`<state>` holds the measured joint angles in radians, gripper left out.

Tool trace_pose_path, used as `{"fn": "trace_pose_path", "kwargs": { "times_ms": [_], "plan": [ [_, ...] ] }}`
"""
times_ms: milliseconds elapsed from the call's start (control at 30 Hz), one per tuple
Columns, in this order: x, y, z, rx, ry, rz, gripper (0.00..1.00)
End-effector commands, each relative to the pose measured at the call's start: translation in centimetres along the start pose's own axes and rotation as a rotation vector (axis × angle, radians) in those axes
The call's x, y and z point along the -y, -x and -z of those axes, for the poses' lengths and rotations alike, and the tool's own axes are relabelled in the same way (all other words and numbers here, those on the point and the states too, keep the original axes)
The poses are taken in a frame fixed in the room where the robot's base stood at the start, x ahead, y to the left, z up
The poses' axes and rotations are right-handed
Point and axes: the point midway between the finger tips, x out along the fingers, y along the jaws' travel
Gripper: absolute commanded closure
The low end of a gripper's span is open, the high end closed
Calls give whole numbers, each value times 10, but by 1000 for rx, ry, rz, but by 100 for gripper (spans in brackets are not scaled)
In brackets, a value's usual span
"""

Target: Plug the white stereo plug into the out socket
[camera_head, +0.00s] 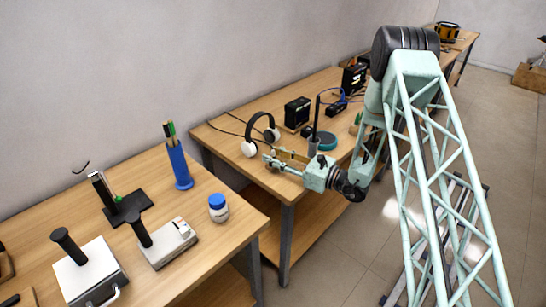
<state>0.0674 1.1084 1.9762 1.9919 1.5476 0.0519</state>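My gripper (270,158) is over the front left part of the middle table, pointing left. It is just below and right of the white-and-black headphones (263,134). A small tan or brass-coloured area shows at its fingers, but I cannot tell if it is a held thing, a finger part or something behind. A thin dark cable (231,133) runs on the table left of the headphones. The white stereo plug cannot be made out. A black box (297,113) stands behind the headphones; no out socket can be made out on it.
A dark upright rod in a grey holder (314,146) and a teal round thing (327,140) stand close right of my gripper. The near table (205,258) holds a blue pen holder (178,166), a blue-capped jar (218,208) and black-handled devices. A gap separates the tables.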

Motion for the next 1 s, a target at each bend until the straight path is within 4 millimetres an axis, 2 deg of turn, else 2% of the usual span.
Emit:
{"fn": "trace_pose_path", "kwargs": {
  "times_ms": [167, 467, 767, 1000],
  "plan": [
    [0, 0, 0, 0, 0, 0, 73],
    [0, 0, 0, 0, 0, 0, 99],
    [0, 0, 0, 0, 0, 0, 99],
    [0, 0, -8, 0, 0, 0, 99]
  ]
}}
